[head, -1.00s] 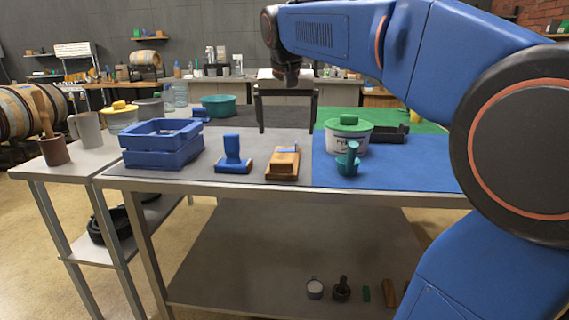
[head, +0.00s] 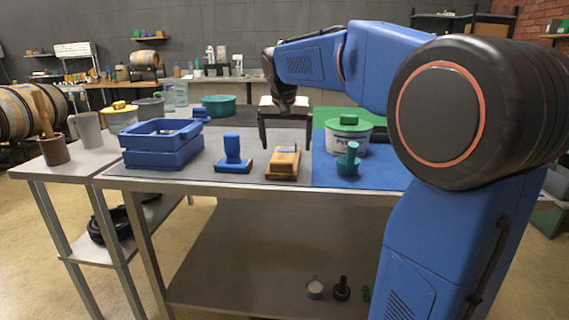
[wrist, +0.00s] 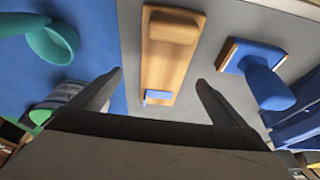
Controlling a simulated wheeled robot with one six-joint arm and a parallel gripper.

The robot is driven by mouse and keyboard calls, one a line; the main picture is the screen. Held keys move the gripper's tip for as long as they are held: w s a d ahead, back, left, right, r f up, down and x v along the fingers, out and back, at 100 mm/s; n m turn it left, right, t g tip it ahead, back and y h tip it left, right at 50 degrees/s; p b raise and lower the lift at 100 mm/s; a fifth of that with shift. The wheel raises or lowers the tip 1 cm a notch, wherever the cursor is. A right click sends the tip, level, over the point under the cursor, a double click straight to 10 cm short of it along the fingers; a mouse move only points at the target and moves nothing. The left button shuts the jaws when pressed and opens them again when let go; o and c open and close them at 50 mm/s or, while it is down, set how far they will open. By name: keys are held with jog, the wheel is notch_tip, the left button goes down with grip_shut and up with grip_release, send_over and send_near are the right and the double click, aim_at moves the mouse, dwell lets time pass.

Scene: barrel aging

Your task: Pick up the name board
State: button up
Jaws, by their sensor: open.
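The name board (head: 284,163) appears to be the tan wooden board with a raised wooden block and a small blue piece on it. It lies on the grey part of the table near the front edge. In the wrist view the board (wrist: 166,75) runs lengthwise between the fingers, its blue end nearer my gripper. My gripper (head: 285,146) is open and points down, above and seemingly a little behind the board. In the wrist view the fingertips (wrist: 159,76) stand apart, one on each side of the board, with nothing between them gripped.
A blue-handled stamp-like tool (head: 232,155) stands left of the board, also in the wrist view (wrist: 266,84). A blue crate (head: 162,145) is farther left. A teal cup (head: 348,163) and a white tub with a green lid (head: 347,135) stand on the right, on a blue mat.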

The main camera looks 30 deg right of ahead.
aim_at(284, 156)
jog(key=shift+a+x, duration=0.2)
jog(key=shift+x, duration=1.45)
jog(key=shift+a+x, duration=0.2)
jog(key=shift+x, duration=1.4)
jog(key=c, duration=1.5)
